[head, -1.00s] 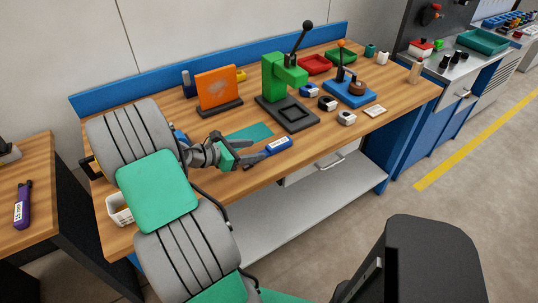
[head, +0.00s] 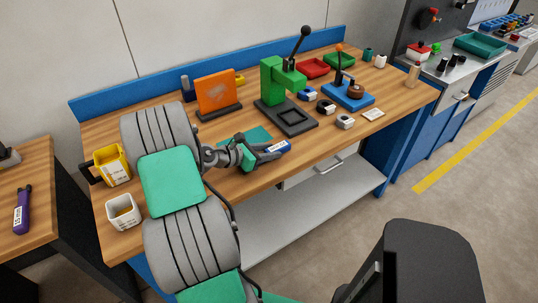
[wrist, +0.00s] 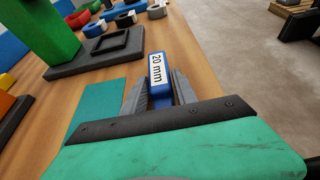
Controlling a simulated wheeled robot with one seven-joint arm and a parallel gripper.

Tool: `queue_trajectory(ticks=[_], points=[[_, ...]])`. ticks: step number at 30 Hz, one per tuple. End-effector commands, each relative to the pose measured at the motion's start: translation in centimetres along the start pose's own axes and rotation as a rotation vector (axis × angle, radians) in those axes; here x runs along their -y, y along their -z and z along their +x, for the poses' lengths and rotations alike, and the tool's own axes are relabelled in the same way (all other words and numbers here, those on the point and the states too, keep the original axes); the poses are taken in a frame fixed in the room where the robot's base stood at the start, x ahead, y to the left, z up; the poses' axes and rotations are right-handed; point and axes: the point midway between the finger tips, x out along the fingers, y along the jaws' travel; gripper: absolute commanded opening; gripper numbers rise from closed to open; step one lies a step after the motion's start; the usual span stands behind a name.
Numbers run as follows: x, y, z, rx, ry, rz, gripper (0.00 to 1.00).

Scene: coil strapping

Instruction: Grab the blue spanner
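The blue spanner (head: 277,147) lies on the wooden workbench near its front edge. In the wrist view, the blue spanner (wrist: 161,75) points away from me and shows a white "20 mm" label. My gripper (head: 262,152) is at the spanner's near part, low over the bench. In the wrist view, the two grey fingers of my gripper (wrist: 160,90) stand on either side of the spanner, with narrow gaps beside it closer to the palm. Whether the fingertips touch it is hard to tell. The spanner's near end is hidden by my gripper.
A green press (head: 275,82) on a dark base stands behind the spanner. A teal mat (head: 258,134) lies beside my gripper. A yellow bin (head: 112,166) and a white bin (head: 122,212) stand at the bench's left. A purple spanner (head: 22,208) lies on another table.

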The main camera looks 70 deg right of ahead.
Motion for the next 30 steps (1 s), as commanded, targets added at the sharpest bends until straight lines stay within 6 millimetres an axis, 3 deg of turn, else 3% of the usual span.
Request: queue_trajectory(ticks=[12, 30], points=[[0.0, 0.0, -0.02, 0.0, 0.0, 0.0, 0.0], [-0.06, -0.65, -0.27, 0.001, -0.001, 0.004, 0.0]])
